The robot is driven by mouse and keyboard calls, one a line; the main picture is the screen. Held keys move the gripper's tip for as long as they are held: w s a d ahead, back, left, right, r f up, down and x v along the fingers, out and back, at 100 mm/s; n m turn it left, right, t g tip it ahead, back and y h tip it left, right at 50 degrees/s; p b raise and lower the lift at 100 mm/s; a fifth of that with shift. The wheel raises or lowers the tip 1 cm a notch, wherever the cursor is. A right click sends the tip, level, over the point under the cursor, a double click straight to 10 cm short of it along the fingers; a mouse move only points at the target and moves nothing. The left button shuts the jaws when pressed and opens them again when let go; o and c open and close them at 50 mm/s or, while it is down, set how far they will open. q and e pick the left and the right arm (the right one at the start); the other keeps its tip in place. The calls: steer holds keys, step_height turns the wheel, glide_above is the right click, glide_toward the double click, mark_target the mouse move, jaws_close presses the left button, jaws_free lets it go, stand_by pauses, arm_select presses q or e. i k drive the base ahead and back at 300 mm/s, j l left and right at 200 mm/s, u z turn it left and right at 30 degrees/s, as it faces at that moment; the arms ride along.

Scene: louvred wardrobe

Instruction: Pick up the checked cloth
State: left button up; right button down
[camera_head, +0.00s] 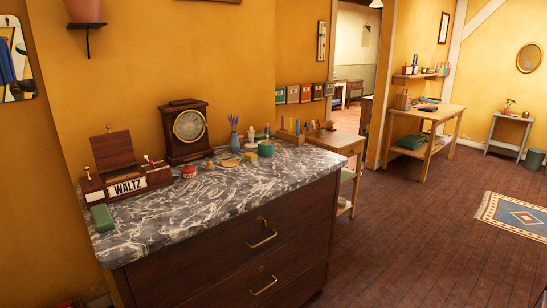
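I cannot make out a checked cloth anywhere in the head view. A folded green cloth-like item (411,141) lies on the lower shelf of the wooden workbench (447,113) across the room; it is too small to tell whether it is checked. A green block-like item (103,218) lies at the near left end of the marble top (200,215) of the dark dresser (215,265). Neither of my grippers is in view.
The dresser top holds a WALTZ box (127,187), a dark clock (187,130), a vase (234,138) and small jars. A small wooden table (335,142) stands beyond it. The wooden floor (410,230) is clear up to the patterned rug (520,214).

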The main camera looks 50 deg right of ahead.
mark_target(251, 156)
steer(key=i+z, duration=0.1)
steer(key=z, duration=0.8)
steer(key=k+l+z, duration=0.15)
steer(key=z, duration=0.3)
steer(key=i+j, duration=0.1)
steer(key=i+l+u, duration=0.1)
steer(key=i, duration=0.45)
steer(key=i+l+u, duration=0.1)
steer(key=i+l, duration=0.25)
steer(key=i, duration=0.15)
steer(key=i+l, duration=0.1)
steer(key=l, duration=0.2)
steer(key=i+l, duration=0.15)
steer(key=l, duration=0.15)
steer(key=i+l, duration=0.1)
steer(key=l, duration=0.2)
steer(key=u, duration=0.05)
